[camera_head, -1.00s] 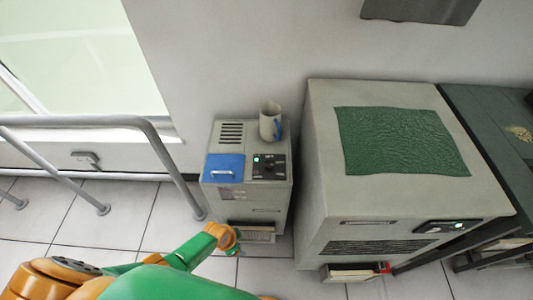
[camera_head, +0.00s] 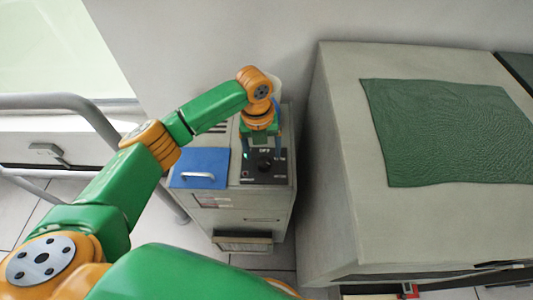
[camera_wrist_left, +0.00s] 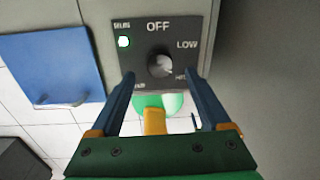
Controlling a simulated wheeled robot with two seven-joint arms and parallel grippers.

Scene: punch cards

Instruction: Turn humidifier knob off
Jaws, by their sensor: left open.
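The humidifier (camera_head: 265,210) is a grey cabinet standing against the wall. Its top has a black control panel (camera_head: 252,176) with a round dark knob (camera_head: 264,163). My left gripper (camera_head: 261,149) is open and points down at the panel. In the wrist view its fingertips (camera_wrist_left: 160,76) are on either side of, and just short of, the knob.
A blue lid with a handle (camera_head: 200,167) lies left of the panel. A large grey cabinet with a green cloth (camera_head: 450,130) stands close on the right. A grey railing (camera_head: 70,102) is at left.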

